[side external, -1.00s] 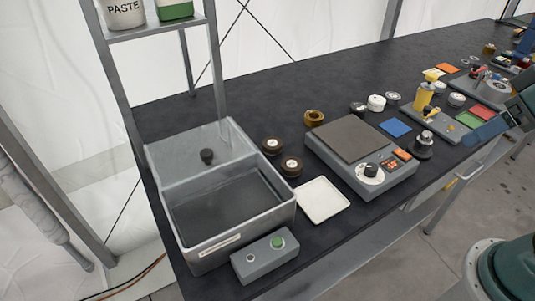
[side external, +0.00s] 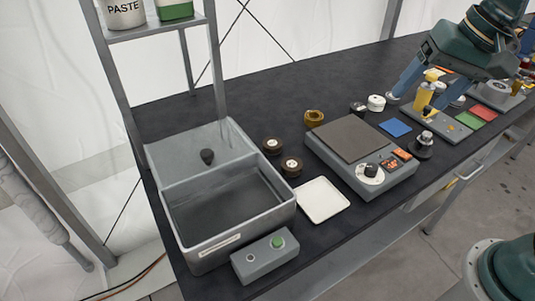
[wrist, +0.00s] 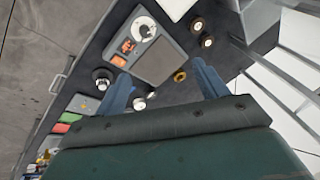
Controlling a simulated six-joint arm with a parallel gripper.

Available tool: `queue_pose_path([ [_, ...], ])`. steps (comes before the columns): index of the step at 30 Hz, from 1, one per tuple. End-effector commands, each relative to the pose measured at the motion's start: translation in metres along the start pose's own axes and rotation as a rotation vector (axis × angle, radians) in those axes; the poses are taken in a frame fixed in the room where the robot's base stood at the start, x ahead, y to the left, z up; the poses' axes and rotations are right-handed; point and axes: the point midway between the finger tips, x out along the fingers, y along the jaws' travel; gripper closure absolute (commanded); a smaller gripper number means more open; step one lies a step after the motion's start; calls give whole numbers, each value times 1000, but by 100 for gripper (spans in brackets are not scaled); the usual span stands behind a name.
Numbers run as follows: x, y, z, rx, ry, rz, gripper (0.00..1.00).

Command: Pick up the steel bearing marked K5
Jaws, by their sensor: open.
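No K5 mark is legible in either view, so I cannot tell which bearing is the steel one marked K5. My gripper (side external: 412,106) is open and empty, fingers pointing down over the table beside these parts. In the wrist view my gripper (wrist: 161,68) has its blue fingers wide apart; a white part (wrist: 139,103) shows near the left finger.
A grey scale (side external: 352,138) with a dial stands mid-table, with a blue square (side external: 395,127) beside it. A grey basin (side external: 225,205), a white tray (side external: 322,200) and two brown rolls (side external: 272,146) are left.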

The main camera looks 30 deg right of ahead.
Motion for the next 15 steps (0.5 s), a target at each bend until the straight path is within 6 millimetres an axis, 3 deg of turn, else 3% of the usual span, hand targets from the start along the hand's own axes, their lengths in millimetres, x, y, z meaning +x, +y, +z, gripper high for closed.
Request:
queue_pose_path([
  [15, 69, -68, -54, 516, -180, 48, 28],
])
